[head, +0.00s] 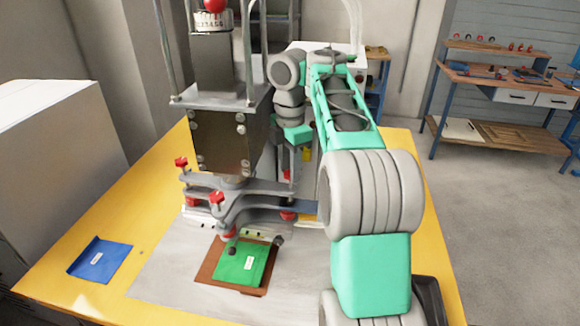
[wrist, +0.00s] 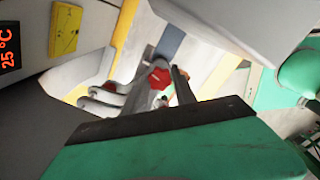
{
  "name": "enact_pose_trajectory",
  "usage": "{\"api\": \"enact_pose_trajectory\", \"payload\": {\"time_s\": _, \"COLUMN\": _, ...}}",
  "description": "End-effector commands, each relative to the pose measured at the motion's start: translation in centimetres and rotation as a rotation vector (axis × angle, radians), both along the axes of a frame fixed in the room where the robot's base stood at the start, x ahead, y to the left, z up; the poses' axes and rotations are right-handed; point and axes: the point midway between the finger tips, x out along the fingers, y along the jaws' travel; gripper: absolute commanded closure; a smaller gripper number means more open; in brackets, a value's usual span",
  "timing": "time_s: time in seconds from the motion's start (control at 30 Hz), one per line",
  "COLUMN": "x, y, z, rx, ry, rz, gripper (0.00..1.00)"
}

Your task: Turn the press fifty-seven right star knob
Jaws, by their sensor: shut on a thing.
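The press (head: 222,140) stands on the yellow-edged table, with a dark body and grey arms below carrying red star knobs. Two knobs show clearly, at the left (head: 181,163) and front (head: 216,197). The right star knob (head: 287,174) is a small red patch under my gripper (head: 287,158), which reaches down from its teal hand behind the press's right side. In the wrist view, the red knob (wrist: 158,77) shows beyond the edge of my teal hand, beside a dark finger. My gripper is shut on this knob; the contact is partly hidden.
A green part (head: 240,262) lies on a brown plate under the press. A blue pouch (head: 100,260) lies at the table's left. My arm covers the right of the table. A temperature display (wrist: 8,48) is near my wrist. A workbench (head: 500,75) stands at the back right.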

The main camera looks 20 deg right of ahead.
Motion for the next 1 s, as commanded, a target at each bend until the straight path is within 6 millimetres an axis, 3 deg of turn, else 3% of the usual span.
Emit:
{"api": "enact_pose_trajectory", "payload": {"time_s": 0.2, "x": -0.01, "y": 0.01, "z": 0.05, "rx": 0.001, "ry": 0.001, "rz": 0.277, "gripper": 1.00}}
{"api": "enact_pose_trajectory", "payload": {"time_s": 0.43, "x": -0.01, "y": 0.02, "z": -0.01, "rx": 0.000, "ry": 0.000, "rz": 0.286, "gripper": 1.00}}
{"api": "enact_pose_trajectory", "payload": {"time_s": 0.47, "x": -0.01, "y": 0.02, "z": -0.01, "rx": 0.000, "ry": 0.000, "rz": 0.285, "gripper": 0.67}}
{"api": "enact_pose_trajectory", "payload": {"time_s": 0.5, "x": -0.01, "y": 0.02, "z": -0.01, "rx": 0.000, "ry": 0.000, "rz": 0.285, "gripper": 0.63}}
{"api": "enact_pose_trajectory", "payload": {"time_s": 0.7, "x": -0.01, "y": 0.01, "z": -0.01, "rx": 0.000, "ry": 0.000, "rz": 0.283, "gripper": 0.47}}
{"api": "enact_pose_trajectory", "payload": {"time_s": 1.0, "x": -0.01, "y": -0.01, "z": 0.38, "rx": 0.000, "ry": 0.000, "rz": 0.282, "gripper": 0.46}}
